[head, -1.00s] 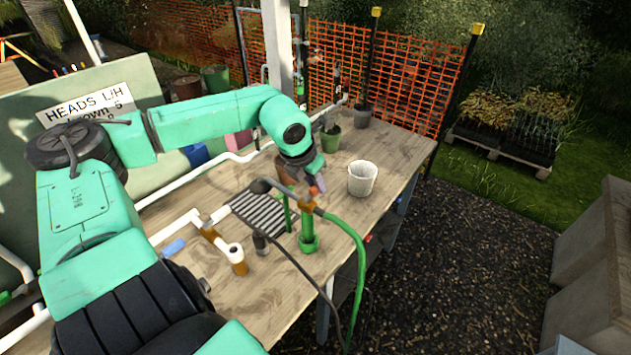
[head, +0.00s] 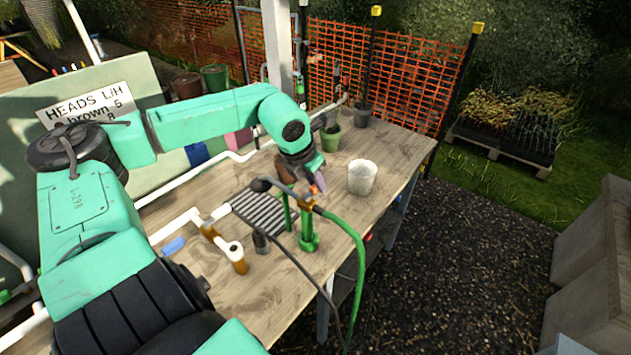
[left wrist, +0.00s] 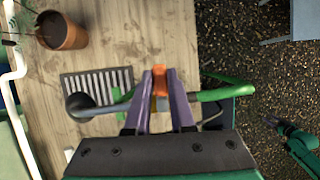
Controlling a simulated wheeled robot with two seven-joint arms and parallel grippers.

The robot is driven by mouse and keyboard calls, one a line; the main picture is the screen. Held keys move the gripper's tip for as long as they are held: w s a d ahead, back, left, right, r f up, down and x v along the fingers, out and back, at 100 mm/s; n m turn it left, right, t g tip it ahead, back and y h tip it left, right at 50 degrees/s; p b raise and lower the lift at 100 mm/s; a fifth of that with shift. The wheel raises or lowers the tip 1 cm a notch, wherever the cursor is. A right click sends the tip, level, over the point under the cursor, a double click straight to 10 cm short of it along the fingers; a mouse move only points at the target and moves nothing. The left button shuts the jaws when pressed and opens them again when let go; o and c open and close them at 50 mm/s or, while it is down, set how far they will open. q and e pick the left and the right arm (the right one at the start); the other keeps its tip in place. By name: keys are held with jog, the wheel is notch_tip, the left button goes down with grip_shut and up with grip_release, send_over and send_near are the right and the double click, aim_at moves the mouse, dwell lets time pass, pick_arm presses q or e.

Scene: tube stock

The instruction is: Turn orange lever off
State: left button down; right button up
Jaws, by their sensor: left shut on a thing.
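The orange lever (left wrist: 160,80) shows between the two purple fingers of my left gripper (left wrist: 163,76) in the left wrist view. The gripper is shut on it. The lever sits over the grey and green hose line (left wrist: 213,95). In the head view my left gripper (head: 319,184) reaches down to the top of the green standpipe (head: 308,235), and the lever is hard to make out behind the fingers there.
A slatted grey grate (head: 264,210) lies beside the standpipe on the wooden bench (head: 290,285). A white pot (head: 362,178) stands to the right. White pipes with brown fittings (head: 239,266) run on the left. A green hose (head: 360,260) hangs over the front edge.

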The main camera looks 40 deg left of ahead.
pick_arm(q)
jog(key=shift+d+f+m+h+b, duration=0.25)
jog(key=shift+m+h+b, duration=0.25)
jog(key=shift+m+b, duration=0.5)
jog(key=shift+d+m+b, duration=0.1)
jog(key=shift+m+b, duration=0.25)
jog(key=shift+m, duration=0.05)
jog(key=shift+d+r+m, duration=0.1)
jog(key=shift+r+m, duration=0.05)
jog(key=shift+m, duration=0.25)
jog(key=shift+s+d+r+m+g+h+p, duration=0.1)
jog(key=shift+s+d+m+g+h+p, duration=0.4)
jog(key=shift+m, duration=1.7)
jog(key=shift+s+d+m+g+h+p, duration=0.2)
jog(key=shift+s+m+g+h+p, duration=0.45)
jog(key=shift+m, duration=1.55)
jog(key=shift+s+d+r+m+g+h+p, duration=0.15)
jog(key=shift+d+m+g+h+p, duration=0.45)
jog(key=shift+m, duration=1.6)
jog(key=shift+s+a+f+g, duration=0.1)
jog(key=shift+a+g, duration=0.1)
jog(key=shift+g, duration=0.15)
